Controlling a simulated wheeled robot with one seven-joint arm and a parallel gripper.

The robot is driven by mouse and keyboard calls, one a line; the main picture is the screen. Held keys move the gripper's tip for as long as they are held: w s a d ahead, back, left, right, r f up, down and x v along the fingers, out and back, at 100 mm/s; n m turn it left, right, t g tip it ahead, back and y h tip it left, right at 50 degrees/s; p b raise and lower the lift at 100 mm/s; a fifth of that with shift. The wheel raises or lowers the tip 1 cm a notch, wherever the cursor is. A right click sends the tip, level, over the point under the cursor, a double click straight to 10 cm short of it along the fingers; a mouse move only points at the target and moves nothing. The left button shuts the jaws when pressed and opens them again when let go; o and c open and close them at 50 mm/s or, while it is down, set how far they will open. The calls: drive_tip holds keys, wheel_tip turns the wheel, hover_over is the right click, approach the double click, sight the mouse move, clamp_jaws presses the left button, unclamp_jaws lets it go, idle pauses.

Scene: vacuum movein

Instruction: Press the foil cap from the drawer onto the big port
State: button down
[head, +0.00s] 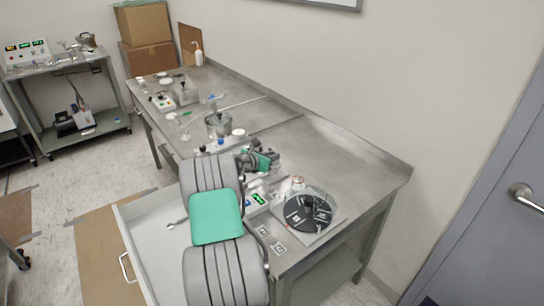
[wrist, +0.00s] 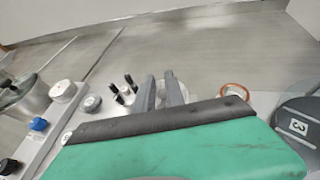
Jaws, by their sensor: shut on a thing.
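My gripper (head: 260,160) is over the front part of the steel bench, beyond my grey and green arm. In the wrist view its two grey fingers (wrist: 163,94) point down at the bench, close together. A thin pale rounded edge shows by the fingers, which fits the foil cap, but most of it is hidden. A round port with a copper-coloured rim (wrist: 233,92) lies right of the fingers, apart from them; it also shows in the head view (head: 297,182). I cannot tell whether this is the big port. The drawer (head: 150,225) is open, with a small metal tool inside.
A dark round carousel (head: 308,212) with a black knob stands right of my gripper. Black-topped posts (wrist: 125,90), a blue knob (wrist: 39,124) and a steel vessel (head: 218,124) are to its left. The bench's back right (head: 340,150) is clear.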

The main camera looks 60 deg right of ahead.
drive_tip(key=shift+f, duration=0.4)
idle(0.5)
drive_tip(key=c, duration=1.3)
unclamp_jaws()
drive_tip(key=b+v, duration=0.1)
drive_tip(key=v, duration=0.6)
drive_tip(key=shift+a+r, duration=0.15)
drive_tip(key=shift+a, duration=0.25)
